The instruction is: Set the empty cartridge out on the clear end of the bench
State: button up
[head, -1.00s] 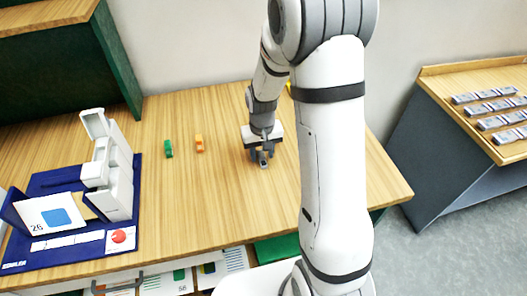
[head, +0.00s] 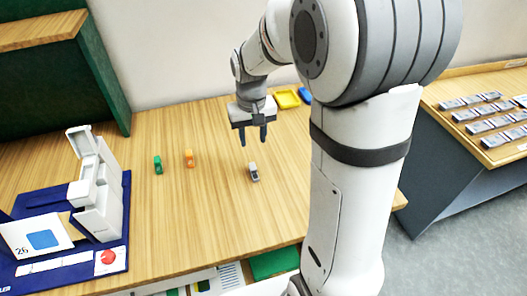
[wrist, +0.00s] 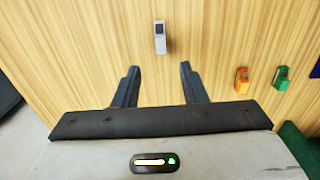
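A small grey-and-white cartridge (head: 254,172) stands on the wooden bench (head: 215,215), to the right of the green and orange pieces. It also shows in the wrist view (wrist: 160,38), beyond my fingertips and clear of them. My gripper (head: 254,140) is raised above the bench behind the cartridge, fingers apart with nothing between them. The open fingers also show in the wrist view (wrist: 158,68). I cannot tell from these views whether the cartridge is empty.
A green piece (head: 158,165) and an orange piece (head: 189,158) stand left of the cartridge. A white device (head: 98,195) on a blue mat (head: 118,262) fills the bench's left side. A yellow tray (head: 287,99) lies at the back. Several cartridges lie on a side table (head: 470,135).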

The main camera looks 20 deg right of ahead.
jog(key=s+r+t, duration=0.1)
jog(key=s+r, duration=0.2)
jog(key=s, duration=0.6)
jog(key=s+d+r+t, duration=0.1)
jog(key=s+r, duration=0.3)
jog(key=s, duration=0.5)
jog(key=shift+t, duration=0.6)
